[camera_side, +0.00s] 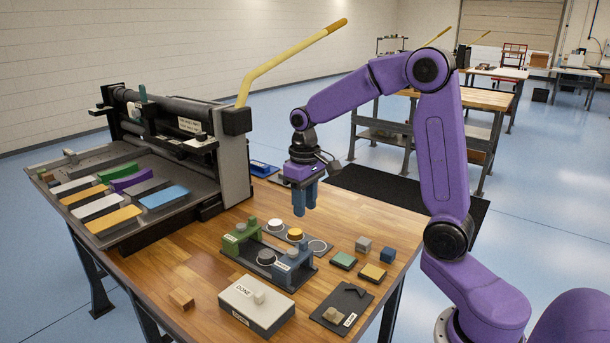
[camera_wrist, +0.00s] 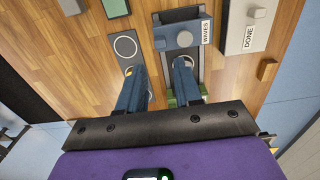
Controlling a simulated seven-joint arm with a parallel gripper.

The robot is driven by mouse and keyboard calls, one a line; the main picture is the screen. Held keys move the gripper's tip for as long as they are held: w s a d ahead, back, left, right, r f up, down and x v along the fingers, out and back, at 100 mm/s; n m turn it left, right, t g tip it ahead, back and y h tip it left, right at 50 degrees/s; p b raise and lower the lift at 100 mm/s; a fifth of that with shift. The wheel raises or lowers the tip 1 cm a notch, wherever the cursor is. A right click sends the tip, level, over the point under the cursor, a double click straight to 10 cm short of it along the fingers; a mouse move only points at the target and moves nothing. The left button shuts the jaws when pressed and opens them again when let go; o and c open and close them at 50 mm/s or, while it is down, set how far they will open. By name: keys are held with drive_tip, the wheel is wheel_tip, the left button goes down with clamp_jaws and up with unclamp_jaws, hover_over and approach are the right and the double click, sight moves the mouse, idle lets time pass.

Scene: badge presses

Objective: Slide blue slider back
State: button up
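The blue slider (camera_side: 293,262), a blue-grey block with a knob and a white label, stands at the near right end of a dark rail base in the side view. In the wrist view the blue slider (camera_wrist: 180,37) carries a label reading WAVES. A green slider (camera_side: 240,238) stands at the rail's other end; a grey round disc (camera_side: 266,257) lies between them. My gripper (camera_side: 304,210) hangs above the table behind the rail, fingers down. In the wrist view its fingers (camera_wrist: 158,68) are apart with nothing between them. The green slider is mostly hidden there.
Beside the rail is a dark strip with round places (camera_side: 317,247). A box labelled DONE (camera_side: 257,305), a dark pad (camera_side: 342,308), a wooden block (camera_side: 181,298) and several small coloured blocks (camera_side: 373,272) lie around. A large press (camera_side: 180,130) with coloured bars stands at left.

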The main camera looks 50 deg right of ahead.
wheel_tip(320, 180, up, 7)
drive_tip(key=shift+r, duration=0.15)
idle(0.4)
wheel_tip(320, 180, up, 7)
idle(0.9)
drive_tip(key=shift+a, duration=0.1)
drive_tip(key=s+a+f+n, duration=0.4)
drive_tip(key=s+a, duration=0.1)
drive_tip(key=a, duration=0.2)
drive_tip(key=s+a+f+n, duration=0.2)
drive_tip(key=s+f+n, duration=0.2)
drive_tip(key=s, duration=0.7)
drive_tip(key=s+a+f+n, duration=0.2)
drive_tip(key=s+f+n, duration=0.2)
drive_tip(key=s+f, duration=0.3)
drive_tip(key=s, duration=0.3)
drive_tip(key=shift+s+f+n, duration=0.3)
drive_tip(key=shift+s, duration=0.1)
